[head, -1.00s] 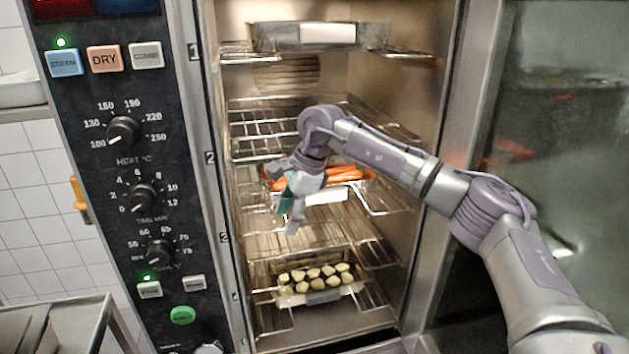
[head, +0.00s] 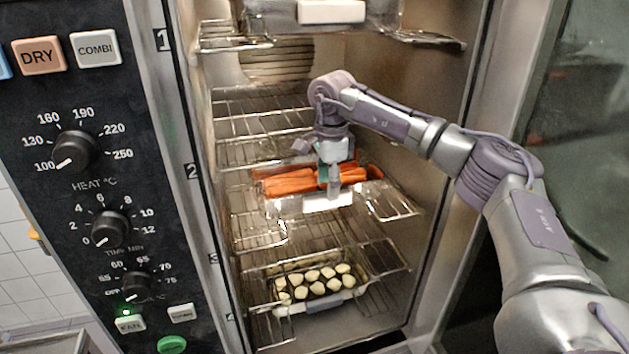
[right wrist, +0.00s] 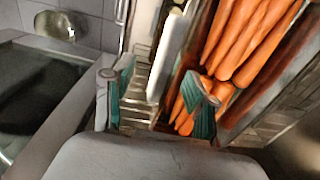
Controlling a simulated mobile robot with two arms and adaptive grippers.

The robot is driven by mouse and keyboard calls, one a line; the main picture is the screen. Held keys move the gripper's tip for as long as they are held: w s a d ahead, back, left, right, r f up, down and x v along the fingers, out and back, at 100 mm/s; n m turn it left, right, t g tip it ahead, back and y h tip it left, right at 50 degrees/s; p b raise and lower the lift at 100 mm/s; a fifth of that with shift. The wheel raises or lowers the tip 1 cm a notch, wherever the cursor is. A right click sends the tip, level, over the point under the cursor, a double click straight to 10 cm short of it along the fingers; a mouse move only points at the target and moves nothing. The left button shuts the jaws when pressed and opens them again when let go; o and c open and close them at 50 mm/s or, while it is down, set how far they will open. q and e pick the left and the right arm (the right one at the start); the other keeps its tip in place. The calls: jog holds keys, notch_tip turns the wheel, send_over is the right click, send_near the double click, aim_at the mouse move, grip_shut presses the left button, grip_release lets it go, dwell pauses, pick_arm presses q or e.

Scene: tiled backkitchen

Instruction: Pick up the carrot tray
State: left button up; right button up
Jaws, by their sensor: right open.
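The carrot tray (head: 283,205) sits on a wire rack at mid height inside the open oven. It holds orange carrots (head: 290,183) and has a white front piece (head: 318,204). My right gripper (head: 333,186) is open and points down at the tray's front edge, covering part of the carrots. In the right wrist view, my right gripper's (right wrist: 156,100) teal-padded fingers show on either side of the white front piece (right wrist: 168,58), one finger over the carrots (right wrist: 250,40). I cannot tell whether they touch the tray. My left gripper is out of view.
A tray of pale round pieces (head: 300,308) sits on a lower rack. Another tray (head: 270,17) with a white front is on the top rack. The control panel (head: 90,190) is left of the opening. Empty wire racks (head: 262,125) lie above the carrots.

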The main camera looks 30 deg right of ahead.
aim_at(325, 201)
jog(key=shift+w+f, duration=0.1)
jog(key=shift+f, duration=0.35)
jog(key=shift+w+f, duration=0.1)
jog(key=shift+f, duration=0.2)
jog(key=f, duration=0.1)
jog(key=f+p, duration=0.1)
jog(key=f, duration=0.2)
jog(key=shift+w+d+f+p, duration=0.15)
jog(key=shift+w+p, duration=0.15)
jog(key=shift+w, duration=0.05)
jog(key=shift+f, duration=0.25)
jog(key=shift+c, duration=0.5)
grip_shut()
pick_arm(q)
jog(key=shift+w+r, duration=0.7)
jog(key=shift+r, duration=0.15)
pick_arm(e)
jog(key=shift+w+r, duration=0.1)
